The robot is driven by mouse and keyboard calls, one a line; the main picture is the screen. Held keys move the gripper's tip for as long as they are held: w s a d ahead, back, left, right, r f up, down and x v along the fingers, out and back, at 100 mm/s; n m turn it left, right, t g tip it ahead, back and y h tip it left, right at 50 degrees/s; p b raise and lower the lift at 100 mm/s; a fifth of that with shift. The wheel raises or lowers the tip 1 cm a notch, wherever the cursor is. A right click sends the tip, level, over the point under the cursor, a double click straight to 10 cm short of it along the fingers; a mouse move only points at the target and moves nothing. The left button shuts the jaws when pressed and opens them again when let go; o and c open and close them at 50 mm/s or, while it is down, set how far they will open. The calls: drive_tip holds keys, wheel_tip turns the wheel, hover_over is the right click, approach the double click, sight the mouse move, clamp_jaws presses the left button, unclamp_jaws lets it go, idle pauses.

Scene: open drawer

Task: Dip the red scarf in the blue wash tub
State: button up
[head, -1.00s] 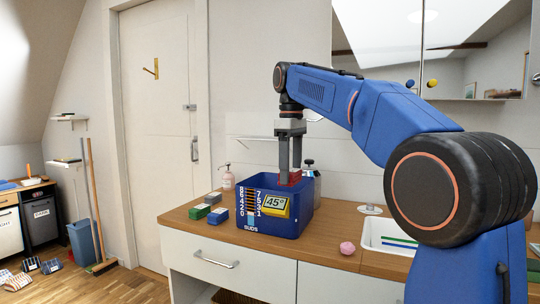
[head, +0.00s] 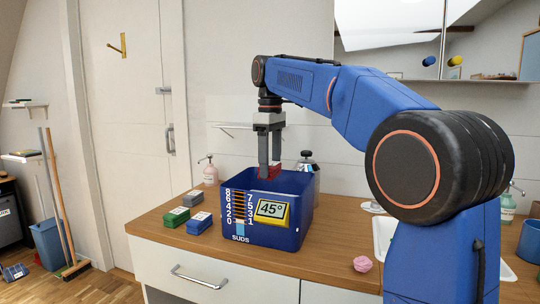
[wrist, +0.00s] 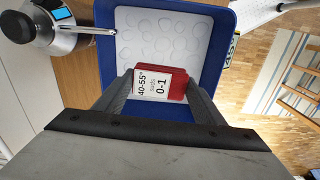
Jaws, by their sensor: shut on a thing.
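The blue wash tub (head: 236,240) stands on the wooden counter, with a "SUDS" scale and a yellow 45° sign on its front. My gripper (head: 270,170) points down over the tub, its fingertips around the rim level. It is shut on the red scarf (head: 274,171), a small folded red bundle between the fingers. In the wrist view the scarf (wrist: 178,86) carries a white label reading "40-55°" and "suds 0-1". Behind it the tub (wrist: 222,60) shows a pale floor with round marks. The front wall hides how low the scarf hangs in the head view.
Green (head: 176,217), grey (head: 193,198) and blue (head: 200,223) blocks lie left of the tub. A soap bottle (head: 210,170) and a metal kettle-like vessel (head: 306,162) stand behind it. A pink lump (head: 362,263) lies to the right, near the sink.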

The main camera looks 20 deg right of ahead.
wheel_tip(320, 180, down, 15)
drive_tip(key=shift+r, duration=0.1)
idle(0.7)
drive_tip(key=shift+w, duration=0.1)
idle(0.4)
drive_tip(key=shift+w+a, duration=0.1)
drive_tip(key=shift+w, duration=0.3)
drive_tip(key=shift+s, duration=0.15)
drive_tip(key=shift+s, duration=0.4)
drive_tip(key=shift+s, duration=0.1)
idle(0.4)
drive_tip(key=shift+s+d, duration=0.2)
drive_tip(key=shift+s, duration=0.25)
